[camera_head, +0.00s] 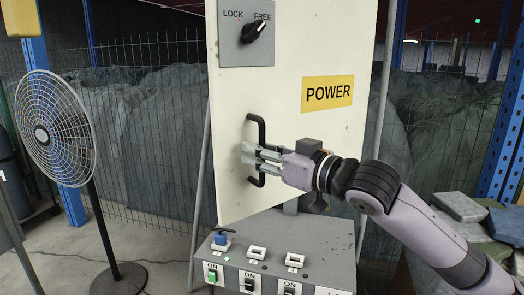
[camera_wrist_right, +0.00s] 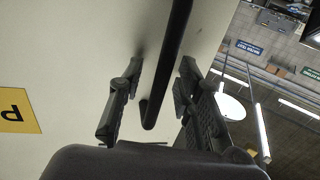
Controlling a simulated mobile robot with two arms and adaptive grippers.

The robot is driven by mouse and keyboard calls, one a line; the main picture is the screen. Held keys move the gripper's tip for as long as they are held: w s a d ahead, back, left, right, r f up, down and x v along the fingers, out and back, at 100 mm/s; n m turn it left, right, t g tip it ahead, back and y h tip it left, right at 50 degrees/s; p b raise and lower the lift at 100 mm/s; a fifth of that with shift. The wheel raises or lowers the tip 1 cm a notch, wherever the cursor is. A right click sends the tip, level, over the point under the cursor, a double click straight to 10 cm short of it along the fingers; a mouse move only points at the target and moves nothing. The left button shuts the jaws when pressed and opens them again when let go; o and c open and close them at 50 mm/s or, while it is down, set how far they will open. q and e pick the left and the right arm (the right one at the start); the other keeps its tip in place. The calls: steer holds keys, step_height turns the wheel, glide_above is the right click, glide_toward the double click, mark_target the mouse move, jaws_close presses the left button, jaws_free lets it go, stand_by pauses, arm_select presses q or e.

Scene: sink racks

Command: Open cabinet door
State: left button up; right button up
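The cream cabinet door (camera_head: 235,190) stands upright in the middle of the head view, with a yellow POWER label (camera_head: 328,93). A black vertical bar handle (camera_head: 253,125) is fixed near its left edge. Above it, a black knob (camera_head: 254,31) on a grey plate points toward FREE. My right gripper (camera_head: 252,157) is at the handle's lower half. In the right wrist view, its two fingers (camera_wrist_right: 157,100) stand apart on either side of the handle (camera_wrist_right: 172,50), with gaps visible on both sides. My left gripper is not in view.
A grey control box (camera_head: 325,262) with switches sits below the door. A standing fan (camera_head: 55,130) is at the left. Mesh fencing (camera_head: 150,60) runs behind. Stacked blocks (camera_head: 460,208) lie at the right.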

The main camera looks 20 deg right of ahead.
steer(key=shift+c, duration=0.3)
jaws_close()
stand_by(0.5)
